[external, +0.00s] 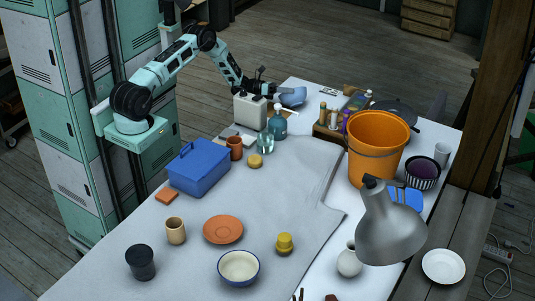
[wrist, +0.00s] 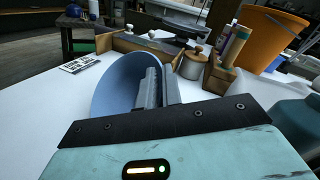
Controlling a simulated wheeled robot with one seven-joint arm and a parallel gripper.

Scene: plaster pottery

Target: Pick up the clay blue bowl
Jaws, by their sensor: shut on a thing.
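The clay blue bowl (external: 294,97) is at the far end of the table in the external view, at the end of my arm. My gripper (external: 279,91) is shut on its rim. In the wrist view the blue bowl (wrist: 117,88) is tilted, with its hollow side showing, and the gripper fingers (wrist: 152,90) pinch its wall. I cannot tell for sure whether the bowl touches the table or hangs just above it.
A wooden caddy with bottles (external: 330,130) and an orange bucket (external: 377,145) stand to the right. A printed card (wrist: 79,64) lies beyond the bowl.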

